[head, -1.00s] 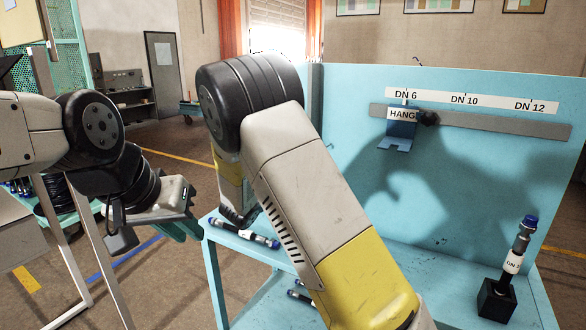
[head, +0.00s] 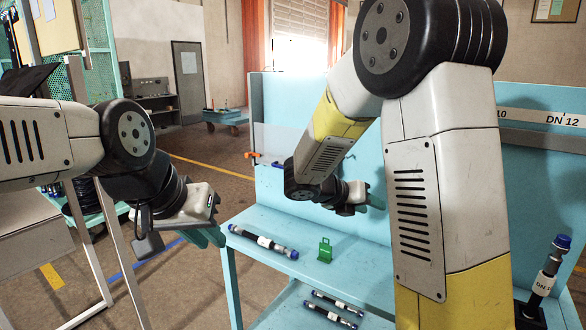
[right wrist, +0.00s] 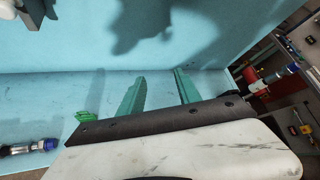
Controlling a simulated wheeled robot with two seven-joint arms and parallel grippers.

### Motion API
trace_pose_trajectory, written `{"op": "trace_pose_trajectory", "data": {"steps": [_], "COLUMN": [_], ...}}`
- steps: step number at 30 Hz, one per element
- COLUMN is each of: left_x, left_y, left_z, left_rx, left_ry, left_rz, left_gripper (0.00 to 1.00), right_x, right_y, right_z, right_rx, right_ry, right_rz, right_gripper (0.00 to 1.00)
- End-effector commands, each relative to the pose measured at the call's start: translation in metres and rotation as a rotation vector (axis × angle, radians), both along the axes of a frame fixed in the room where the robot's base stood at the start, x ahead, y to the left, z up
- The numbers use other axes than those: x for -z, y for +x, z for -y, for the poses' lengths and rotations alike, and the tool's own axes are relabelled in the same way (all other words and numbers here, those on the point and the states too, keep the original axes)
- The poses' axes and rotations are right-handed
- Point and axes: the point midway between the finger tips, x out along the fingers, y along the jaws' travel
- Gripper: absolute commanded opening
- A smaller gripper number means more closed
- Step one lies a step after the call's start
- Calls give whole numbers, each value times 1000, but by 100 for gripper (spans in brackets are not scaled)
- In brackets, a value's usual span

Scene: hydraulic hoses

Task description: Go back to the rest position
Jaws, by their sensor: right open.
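My right gripper (head: 374,200) is over the back of the blue bench (head: 290,222), near the blue back panel (head: 268,95). In the right wrist view (right wrist: 158,76) its two green fingers stand wide apart with nothing between them. My left gripper (head: 213,236) hangs at the left of the bench, outside its left edge. Its fingers are seen edge-on, so the gap between them is unclear. A hose with blue ends (head: 263,241) lies on the bench top. A small green bracket-like piece (head: 325,251) stands to its right.
More hoses (head: 335,305) lie on the lower level. At the right, a labelled hose (head: 547,278) stands upright in a dark holder. My right arm covers much of the panel and its label strip (head: 560,118). Open floor (head: 200,170) lies left of the bench.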

Motion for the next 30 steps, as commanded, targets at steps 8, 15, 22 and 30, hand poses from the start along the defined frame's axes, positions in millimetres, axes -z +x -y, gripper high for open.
{"op": "trace_pose_trajectory", "data": {"steps": [8,15,22,30], "left_x": [0,0,0,0], "left_y": [0,0,0,0], "left_z": [0,0,0,0], "left_rx": [0,0,0,0], "left_ry": [0,0,0,0], "left_rz": [0,0,0,0], "left_gripper": [20,20,20,20], "right_x": [-1,-27,-58,-68], "right_y": [-115,-186,-221,-229], "right_z": [23,-11,-44,-56], "right_rx": [777,1507,2066,2260], "right_ry": [778,1326,1659,1752], "right_rz": [406,728,893,921], "right_gripper": [40,40,40,40]}}
